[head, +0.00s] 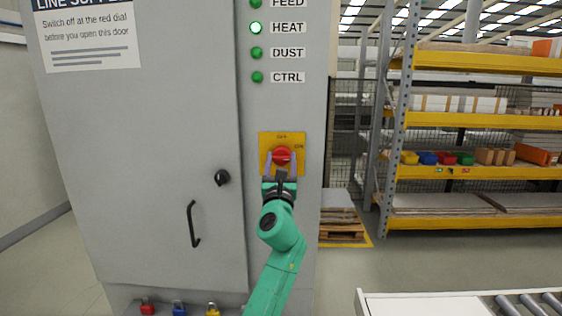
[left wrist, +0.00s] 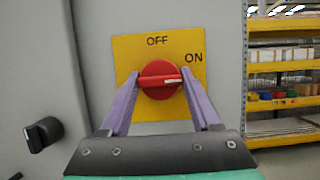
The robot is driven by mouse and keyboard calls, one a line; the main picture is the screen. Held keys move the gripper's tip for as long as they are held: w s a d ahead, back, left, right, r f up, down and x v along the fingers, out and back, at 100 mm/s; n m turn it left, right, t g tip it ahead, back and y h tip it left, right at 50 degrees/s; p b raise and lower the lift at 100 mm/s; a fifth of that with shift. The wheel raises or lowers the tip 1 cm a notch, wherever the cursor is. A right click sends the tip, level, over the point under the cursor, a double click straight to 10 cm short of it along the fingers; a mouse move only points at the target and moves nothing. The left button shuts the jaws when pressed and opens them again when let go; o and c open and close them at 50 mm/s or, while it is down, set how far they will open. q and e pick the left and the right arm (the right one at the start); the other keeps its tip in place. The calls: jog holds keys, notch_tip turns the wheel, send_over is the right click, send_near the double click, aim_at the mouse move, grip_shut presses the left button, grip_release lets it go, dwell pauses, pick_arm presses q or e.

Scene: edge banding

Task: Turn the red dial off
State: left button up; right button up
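The red dial (head: 281,156) sits on a yellow plate (left wrist: 127,52) marked OFF at the top and ON at the upper right, on the grey cabinet front. In the left wrist view the dial (left wrist: 158,90) has a white mark pointing right, toward the ON side. My left gripper (head: 281,165) is at the dial, with its purple fingers open, one on each side of it. In the left wrist view the fingertips (left wrist: 160,77) are very close to the dial's sides; I cannot tell whether they touch. My right gripper is not in view.
The cabinet door (head: 150,150) has a black knob (head: 222,177) and a black handle (head: 194,224) left of my arm. Green lamps are above the dial; HEAT (head: 256,28) looks brightest. Padlocks (head: 179,308) are below. Shelving (head: 480,172) and a white roller table (head: 430,303) are right.

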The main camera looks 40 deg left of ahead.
pick_arm(q)
jog(key=shift+c, duration=0.5)
jog(key=shift+n+y, duration=0.3)
jog(key=n+g+b, duration=0.1)
jog(key=n, duration=0.1)
jog(key=n+y+b, duration=0.1)
jog(key=n, duration=0.1)
jog(key=shift+f+g+b, duration=0.15)
jog(key=shift+g+b, duration=0.15)
jog(key=shift+g, duration=0.1)
jog(key=n+g+y, duration=0.1)
jog(key=n, duration=0.2)
jog(key=shift+w+d+b, duration=0.1)
jog(key=shift+b, duration=0.25)
jog(key=n+g, duration=0.1)
jog(key=n, duration=0.2)
jog(key=shift+n+g+y+b, duration=0.3)
jog(key=shift+g+y+b, duration=0.05)
jog(key=shift+g+y, duration=0.05)
jog(key=n, duration=0.2)
jog(key=n+g, duration=0.2)
jog(key=n, duration=0.1)
jog(key=shift+r+n, duration=0.25)
jog(key=shift+n, duration=0.05)
jog(key=n+g, duration=0.1)
jog(key=n, duration=0.1)
jog(key=n+g+h+p, duration=0.1)
jog(key=n, duration=0.2)
jog(key=shift+n, duration=0.3)
